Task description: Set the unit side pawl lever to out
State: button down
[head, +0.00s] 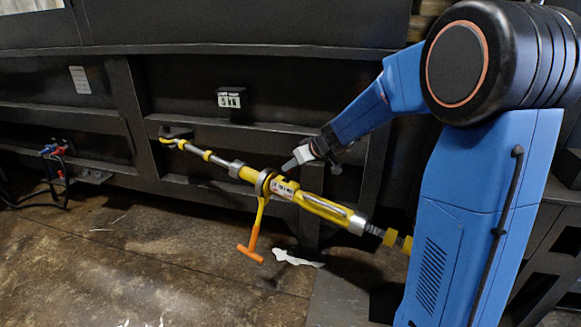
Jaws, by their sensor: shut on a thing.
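A yellow ratchet turnbuckle (315,203) runs slantwise in front of the dark compactor wall, from upper left to lower right. Its round ratchet hub (264,182) sits mid-length, and a yellow handle with an orange T-grip (249,254) hangs down from it. My gripper (291,164) comes in from the upper right, with its tips just above the body, right of the hub. It is shut on a small part there, the pawl lever, which is too small and covered for its position to be read.
A small black box with a white label (230,98) is on the wall above the turnbuckle. Hoses with red and blue fittings (55,150) hang at the left. White scrap (297,259) lies on the brown floor, which is mostly clear at the lower left.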

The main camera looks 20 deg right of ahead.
jog(key=shift+s+d+f+t+y, duration=0.4)
jog(key=shift+s+d+t+y, duration=0.1)
jog(key=shift+t+y, duration=0.25)
jog(key=shift+s+d+f+t+y, duration=0.35)
jog(key=shift+s+d+t+y, duration=0.15)
jog(key=shift+t, duration=0.35)
jog(key=shift+f+y, duration=0.1)
jog(key=shift+y, duration=0.15)
jog(key=c, duration=1.8)
grip_release()
jog(key=shift+o, duration=0.2)
jog(key=shift+s, duration=0.1)
jog(key=v, duration=1.7)
jog(key=shift+s, duration=0.15)
